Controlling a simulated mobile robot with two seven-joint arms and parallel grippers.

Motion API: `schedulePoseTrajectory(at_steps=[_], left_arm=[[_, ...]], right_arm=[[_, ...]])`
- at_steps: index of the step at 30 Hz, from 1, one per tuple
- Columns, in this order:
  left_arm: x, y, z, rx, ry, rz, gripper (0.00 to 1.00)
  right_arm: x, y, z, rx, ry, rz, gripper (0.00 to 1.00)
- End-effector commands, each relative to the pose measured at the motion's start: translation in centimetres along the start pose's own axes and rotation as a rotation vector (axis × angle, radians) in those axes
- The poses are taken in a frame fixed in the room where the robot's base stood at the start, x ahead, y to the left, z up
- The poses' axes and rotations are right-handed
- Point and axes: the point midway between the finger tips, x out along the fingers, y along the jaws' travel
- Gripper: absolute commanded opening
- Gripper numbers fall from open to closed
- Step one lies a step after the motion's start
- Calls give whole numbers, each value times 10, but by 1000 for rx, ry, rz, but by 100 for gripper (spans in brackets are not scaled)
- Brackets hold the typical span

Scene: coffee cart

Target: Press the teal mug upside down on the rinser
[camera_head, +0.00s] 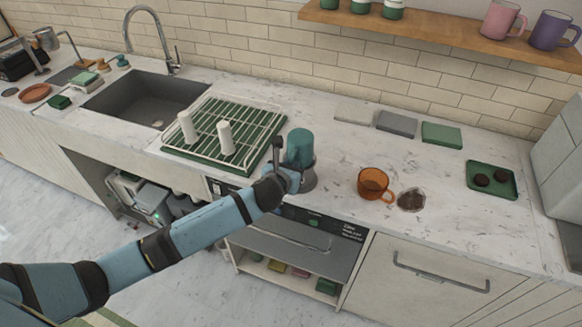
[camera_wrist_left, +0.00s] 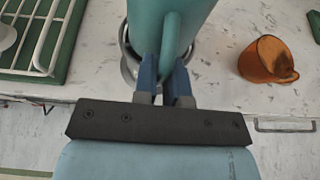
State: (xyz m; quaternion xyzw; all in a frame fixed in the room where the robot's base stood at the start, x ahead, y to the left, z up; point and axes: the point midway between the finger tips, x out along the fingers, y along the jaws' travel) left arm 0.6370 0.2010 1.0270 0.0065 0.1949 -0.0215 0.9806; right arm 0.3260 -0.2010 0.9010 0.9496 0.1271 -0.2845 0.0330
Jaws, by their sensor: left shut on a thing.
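The teal mug (camera_head: 300,146) is upside down over the rinser (camera_head: 308,182), a round grey metal fixture at the counter's front edge. In the left wrist view the mug (camera_wrist_left: 165,22) fills the top middle, and part of the rinser's ring (camera_wrist_left: 128,66) shows around its lower end. My left gripper (camera_head: 292,178) is at the mug's near side. Its blue fingers (camera_wrist_left: 165,78) are shut on the mug's handle. Whether the mug's rim touches the rinser is hidden. My right gripper is not in view.
A white wire rack on a green mat (camera_head: 224,130) with two white upright pieces stands left of the mug. Folded cloths (camera_head: 397,124) and a green tray (camera_head: 492,192) are farther right.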

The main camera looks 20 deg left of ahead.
Motion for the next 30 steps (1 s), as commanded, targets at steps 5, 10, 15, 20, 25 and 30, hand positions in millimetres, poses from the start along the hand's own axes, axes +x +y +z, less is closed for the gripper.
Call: schedulePoseTrajectory(at_steps=[5,10,15,20,25,30], left_arm=[[-4,0,8,1,1,1,0],[-8,0,20,2,0,0,0],[-12,0,30,1,-2,0,0],[-17,0,43,0,-2,0,0],[-21,1,54,1,-3,0,0],[-26,0,64,1,-2,0,0]], right_arm=[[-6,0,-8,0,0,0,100],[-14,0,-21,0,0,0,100],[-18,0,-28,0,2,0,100],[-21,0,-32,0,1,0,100],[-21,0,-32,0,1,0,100],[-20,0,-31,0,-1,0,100]])
